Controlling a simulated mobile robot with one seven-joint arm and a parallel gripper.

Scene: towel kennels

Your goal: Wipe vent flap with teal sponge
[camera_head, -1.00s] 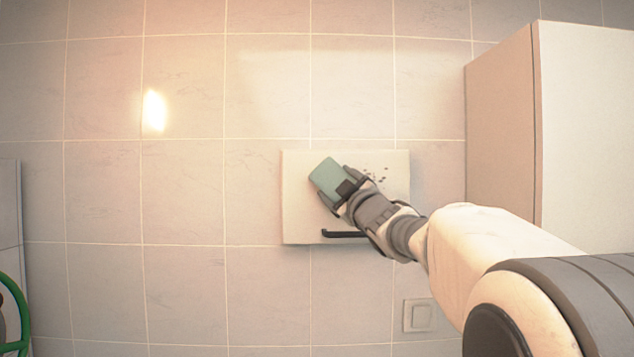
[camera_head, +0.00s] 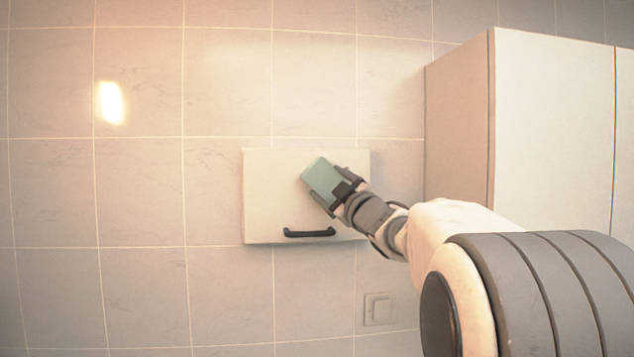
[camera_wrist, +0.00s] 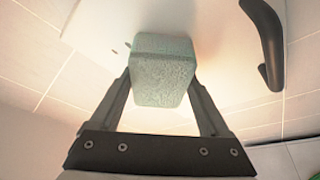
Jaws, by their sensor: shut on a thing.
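The vent flap (camera_head: 265,195) is a pale, flat panel on the tiled wall, with a black bar handle (camera_head: 309,233) along its lower part. The handle also shows at the upper right in the wrist view (camera_wrist: 265,40). My gripper (camera_head: 322,186) is shut on the teal sponge (camera_head: 315,169), in front of the flap's upper right half. In the wrist view the sponge (camera_wrist: 163,75) sits between both fingers. A few small reddish specks (camera_wrist: 115,52) show beside it on the flap. I cannot tell whether the sponge touches the flap. My gripper hides part of the flap's right side.
A tall white cabinet (camera_head: 550,135) stands out at the right, close to my arm. A light switch (camera_head: 378,309) is on the wall below the flap's right edge. The tiled wall (camera_head: 140,200) left of the flap is clear.

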